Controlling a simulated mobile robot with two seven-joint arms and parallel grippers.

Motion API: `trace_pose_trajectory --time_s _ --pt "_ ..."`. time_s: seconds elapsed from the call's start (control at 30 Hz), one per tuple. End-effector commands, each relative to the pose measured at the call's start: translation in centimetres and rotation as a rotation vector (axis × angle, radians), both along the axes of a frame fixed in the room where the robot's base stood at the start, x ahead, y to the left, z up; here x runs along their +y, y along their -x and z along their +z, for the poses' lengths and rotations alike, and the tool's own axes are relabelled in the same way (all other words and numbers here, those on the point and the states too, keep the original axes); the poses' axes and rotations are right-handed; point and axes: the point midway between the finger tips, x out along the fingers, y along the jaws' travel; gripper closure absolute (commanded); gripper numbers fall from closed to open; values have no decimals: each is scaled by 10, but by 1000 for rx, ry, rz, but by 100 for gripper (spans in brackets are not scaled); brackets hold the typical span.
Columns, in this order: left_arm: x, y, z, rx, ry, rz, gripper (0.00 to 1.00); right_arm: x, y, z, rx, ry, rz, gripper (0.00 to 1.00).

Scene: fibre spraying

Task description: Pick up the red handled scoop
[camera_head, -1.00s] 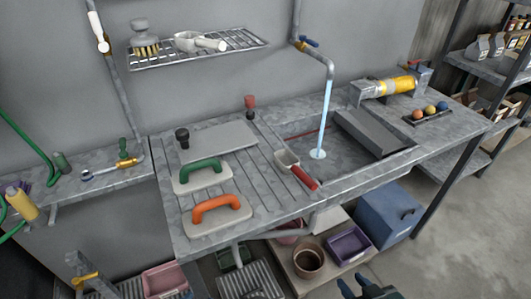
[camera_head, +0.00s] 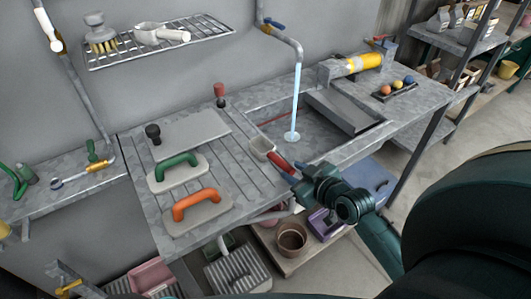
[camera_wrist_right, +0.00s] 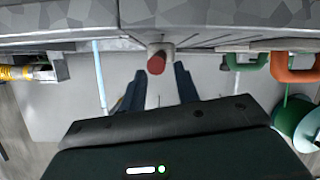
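The scoop (camera_head: 262,147) lies at the front edge of the sink, with its pale bowl toward the back left and its red handle (camera_head: 280,161) pointing forward. My right gripper (camera_head: 294,174) is at the handle's front end, fingers pointing at it. In the right wrist view the round end of the red handle (camera_wrist_right: 157,65) shows between the two dark fingers, with gaps on both sides. The right gripper is open and empty. Most of the scoop is hidden behind the handle end in that view. My left gripper is not in view.
Left of the scoop are a green-handled float (camera_head: 180,173) and an orange-handled float (camera_head: 197,210). Water runs from a tap (camera_head: 295,100) into the sink behind the scoop. A grey sloped panel (camera_head: 342,110) stands at the sink's right. A brown pot (camera_head: 291,239) stands below.

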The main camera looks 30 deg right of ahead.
Motion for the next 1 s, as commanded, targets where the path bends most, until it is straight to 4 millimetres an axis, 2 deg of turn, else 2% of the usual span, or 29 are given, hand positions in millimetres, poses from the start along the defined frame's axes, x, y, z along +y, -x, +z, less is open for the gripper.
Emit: trace_pose_trajectory --time_s 0.27,0.53,0.83,1.0 --pt "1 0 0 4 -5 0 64 1 -21 -9 0 -1 1 69" --pt "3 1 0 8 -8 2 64 1 -54 -26 -1 0 0 69" --pt "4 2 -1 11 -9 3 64 2 -58 -28 1 1 1 69" --pt "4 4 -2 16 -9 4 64 2 -57 -28 1 1 0 83"
